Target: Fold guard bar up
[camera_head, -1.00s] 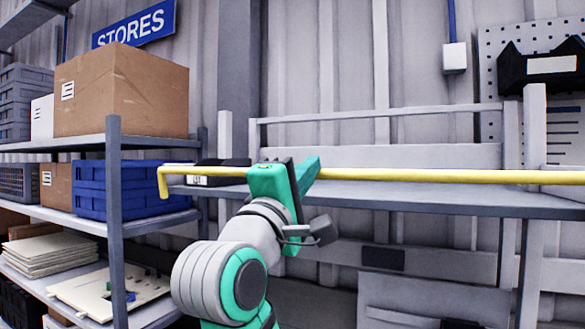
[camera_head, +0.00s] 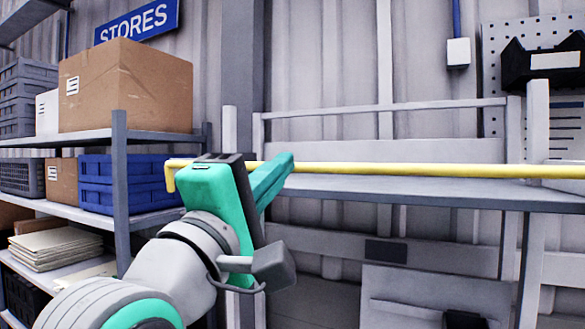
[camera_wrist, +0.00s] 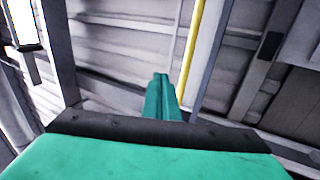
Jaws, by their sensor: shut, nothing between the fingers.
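The guard bar is a long yellow bar (camera_head: 400,170) running almost level across the head view in front of a grey shelf. Its left end bends down in a short hook (camera_head: 170,178). My green gripper (camera_head: 277,176) is shut and empty near the bar's left part, and its fingertips overlap the bar in the picture. In the wrist view, the shut fingers (camera_wrist: 162,90) point away from the camera and the yellow bar (camera_wrist: 195,45) passes just to their right. I cannot tell whether they touch. My gripper hides part of the bar.
The grey shelf (camera_head: 420,190) lies behind the bar, with an upright post (camera_head: 535,130) at right. At left, a rack (camera_head: 121,200) holds a cardboard box (camera_head: 125,88) and blue crates (camera_head: 130,185). A black bin (camera_head: 540,62) hangs at upper right. The shelf top right of my gripper looks clear.

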